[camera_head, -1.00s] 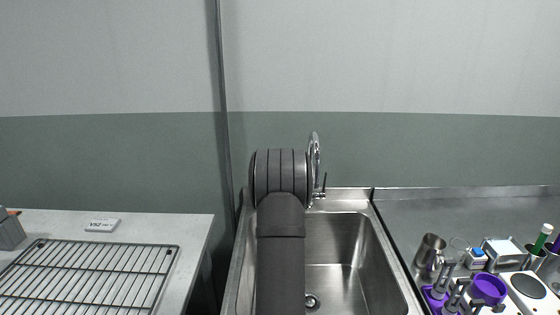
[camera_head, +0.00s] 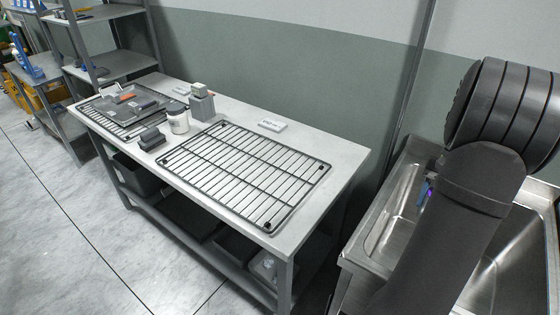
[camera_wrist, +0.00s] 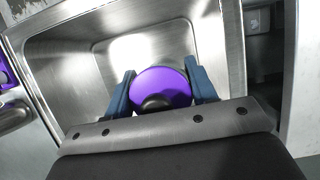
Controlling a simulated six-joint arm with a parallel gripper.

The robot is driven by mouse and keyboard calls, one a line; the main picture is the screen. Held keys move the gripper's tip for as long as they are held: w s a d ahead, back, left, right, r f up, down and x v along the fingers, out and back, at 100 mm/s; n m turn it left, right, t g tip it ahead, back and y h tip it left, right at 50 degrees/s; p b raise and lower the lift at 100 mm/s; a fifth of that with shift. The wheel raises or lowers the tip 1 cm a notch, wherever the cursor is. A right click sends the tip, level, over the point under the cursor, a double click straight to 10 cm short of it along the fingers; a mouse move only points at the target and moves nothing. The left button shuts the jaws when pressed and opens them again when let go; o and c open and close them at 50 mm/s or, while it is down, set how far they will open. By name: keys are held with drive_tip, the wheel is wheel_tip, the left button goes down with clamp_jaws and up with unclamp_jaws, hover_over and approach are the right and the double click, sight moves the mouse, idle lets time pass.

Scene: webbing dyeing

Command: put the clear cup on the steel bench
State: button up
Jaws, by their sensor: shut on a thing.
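My gripper (camera_wrist: 160,90) has two blue fingers on either side of a round purple thing (camera_wrist: 160,80) and is shut on it. I cannot tell from above whether this is the clear cup with purple contents. The gripper is over the steel sink (camera_wrist: 110,55). In the head view the gripper (camera_head: 425,192) shows small beside my dark arm, above the sink's left part, with a speck of purple. Part of the steel bench (camera_wrist: 25,145) seems to show at the left edge of the wrist view; it is out of the head view.
A pale-topped table (camera_head: 335,160) left of the sink bears a wire rack (camera_head: 245,175), a white jar (camera_head: 178,118), a grey block (camera_head: 201,105) and a tray (camera_head: 125,100). A purple object (camera_wrist: 7,75) lies at the wrist view's left edge. The table's right end is clear.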

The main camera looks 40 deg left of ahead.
wheel_tip(320, 180, up, 10)
drive_tip(key=shift+f, duration=0.1)
drive_tip(key=w+a+f+n+t+h, duration=0.1)
drive_tip(key=w+a+n+h, duration=0.2)
drive_tip(key=a+n, duration=0.55)
drive_tip(key=n+t+y, duration=0.5)
drive_tip(key=n+t, duration=0.3)
drive_tip(key=n, duration=2.4)
hover_over(260, 170)
drive_tip(key=shift+d+f, duration=0.1)
drive_tip(key=shift+f, duration=7.55)
